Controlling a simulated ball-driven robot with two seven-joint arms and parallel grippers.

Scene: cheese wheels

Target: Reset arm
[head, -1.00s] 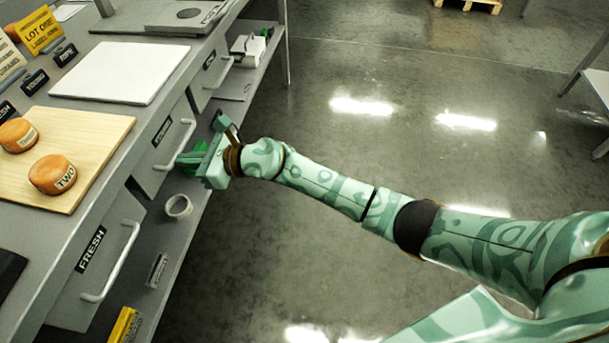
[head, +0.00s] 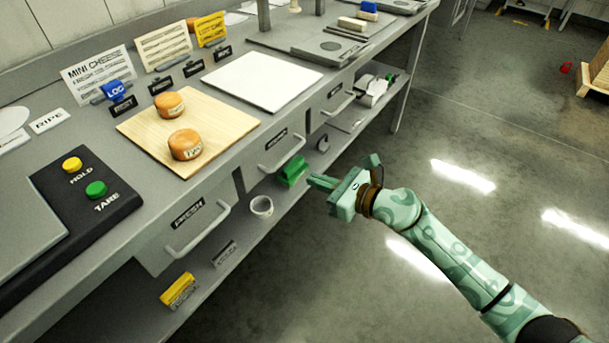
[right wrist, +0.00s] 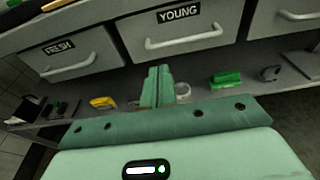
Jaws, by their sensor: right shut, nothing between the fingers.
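My right gripper (head: 322,184) is in front of the workbench, over the floor side, at about the height of the lower shelf. Its fingers are shut with nothing between them; they also show together in the right wrist view (right wrist: 157,88). It is apart from the drawers. The drawer labelled FRESH (head: 190,225) and the drawer with a handle to its right (head: 280,150) look shut. In the right wrist view the YOUNG drawer (right wrist: 185,35) lies beyond the fingertips. My left gripper is not in view.
Two orange cheese wheels sit on a wooden board (head: 215,150) on the bench. The lower shelf holds a green object (head: 293,171), a round cup (head: 261,206) and a yellow object (head: 178,291).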

